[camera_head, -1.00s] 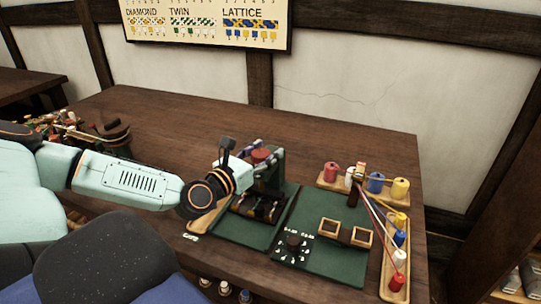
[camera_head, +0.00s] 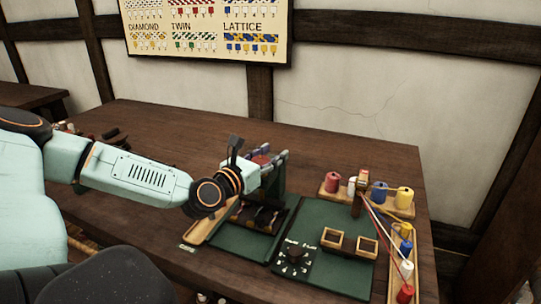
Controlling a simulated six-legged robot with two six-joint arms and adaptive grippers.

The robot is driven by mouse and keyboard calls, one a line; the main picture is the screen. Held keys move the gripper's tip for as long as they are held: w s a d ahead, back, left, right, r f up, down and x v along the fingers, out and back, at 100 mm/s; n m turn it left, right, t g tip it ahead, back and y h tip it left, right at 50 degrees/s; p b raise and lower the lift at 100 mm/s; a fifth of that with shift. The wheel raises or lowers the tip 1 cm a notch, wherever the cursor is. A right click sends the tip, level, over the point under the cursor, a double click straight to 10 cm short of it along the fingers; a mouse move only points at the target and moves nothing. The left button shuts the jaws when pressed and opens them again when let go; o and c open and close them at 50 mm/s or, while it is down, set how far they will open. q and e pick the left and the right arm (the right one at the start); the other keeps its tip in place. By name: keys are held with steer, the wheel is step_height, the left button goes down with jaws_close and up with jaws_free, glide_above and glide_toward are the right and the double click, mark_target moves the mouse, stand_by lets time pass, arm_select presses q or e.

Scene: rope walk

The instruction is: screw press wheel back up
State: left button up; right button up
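The press wheel (camera_head: 261,160) shows as a small red disc at the top of a dark green press-like stand (camera_head: 278,178) on the table. My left arm comes in from the left, and its gripper (camera_head: 262,172) is at the wheel, partly in front of it. The fingertips are small and overlap the stand, so I cannot tell whether they are closed on the wheel. Dark parts with pale tips lie below, on the green base (camera_head: 235,238). My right gripper is not in view.
The table's back left is mostly clear (camera_head: 170,130).

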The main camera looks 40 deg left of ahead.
arm_select(q)
steer(key=c, duration=0.8)
jaws_close()
